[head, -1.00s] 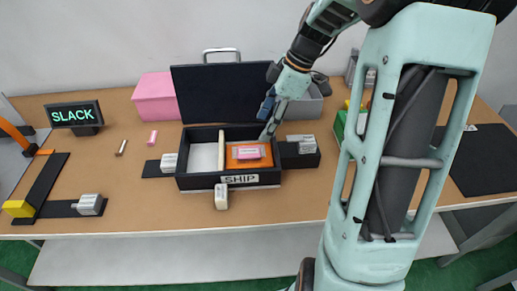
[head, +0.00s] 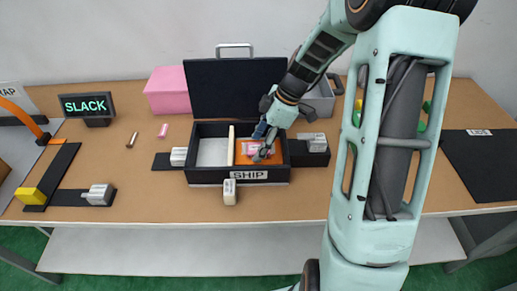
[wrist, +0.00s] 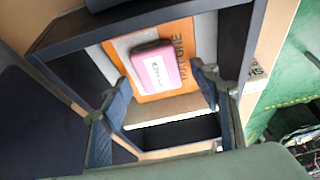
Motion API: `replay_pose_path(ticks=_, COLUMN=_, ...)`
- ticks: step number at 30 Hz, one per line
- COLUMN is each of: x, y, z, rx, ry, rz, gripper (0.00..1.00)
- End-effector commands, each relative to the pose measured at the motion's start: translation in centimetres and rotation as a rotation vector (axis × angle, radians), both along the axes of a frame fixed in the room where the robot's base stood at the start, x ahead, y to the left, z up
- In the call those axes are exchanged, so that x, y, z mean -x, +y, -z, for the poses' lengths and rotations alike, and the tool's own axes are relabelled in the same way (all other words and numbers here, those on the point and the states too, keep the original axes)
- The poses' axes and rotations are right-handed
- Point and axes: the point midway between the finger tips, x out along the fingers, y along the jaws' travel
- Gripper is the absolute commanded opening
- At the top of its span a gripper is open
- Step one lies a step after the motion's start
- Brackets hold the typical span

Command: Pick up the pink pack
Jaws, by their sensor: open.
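The pink pack (head: 250,148), with a white label, lies on an orange panel (head: 243,160) in the right compartment of the black SHIP box (head: 205,183). The wrist view shows the pack (wrist: 157,68) on the lettered orange panel (wrist: 182,38). My gripper (head: 263,150) is low over this compartment and partly hides the pack in the head view. In the wrist view my gripper (wrist: 158,92) is open, its fingers apart and empty. The pack shows just beyond the fingertips; I cannot tell whether they touch it.
The box's dark lid (head: 235,88) stands open behind it. A wooden divider (head: 231,145) splits the box. A smaller pink piece (head: 163,130) and a metal cylinder (head: 132,139) lie left. A pink case (head: 167,91) stands behind.

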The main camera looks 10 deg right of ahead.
Motion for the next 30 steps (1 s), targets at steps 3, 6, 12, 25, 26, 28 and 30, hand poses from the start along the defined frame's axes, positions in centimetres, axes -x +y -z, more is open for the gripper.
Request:
replay_pose_path(ticks=3, x=0.0, y=0.0, z=0.0, rx=0.000, ry=0.000, rz=0.000, gripper=0.56)
replay_pose_path(ticks=6, x=0.0, y=0.0, z=0.0, rx=0.000, ry=0.000, rz=0.000, gripper=0.53)
replay_pose_path(ticks=12, x=0.0, y=0.0, z=0.0, rx=0.000, ry=0.000, rz=0.000, gripper=0.31)
replay_pose_path(ticks=25, x=0.0, y=0.0, z=-0.1, rx=0.000, ry=-0.001, rz=0.000, gripper=0.12)
replay_pose_path(ticks=26, x=0.0, y=0.0, z=-0.2, rx=0.000, ry=-0.001, rz=0.000, gripper=0.12)
replay_pose_path(ticks=28, x=-0.1, y=0.0, z=-0.5, rx=0.000, ry=-0.002, rz=0.001, gripper=0.12)
replay_pose_path(ticks=30, x=-0.1, y=-0.1, z=-1.1, rx=0.001, ry=-0.003, rz=0.001, gripper=0.12)
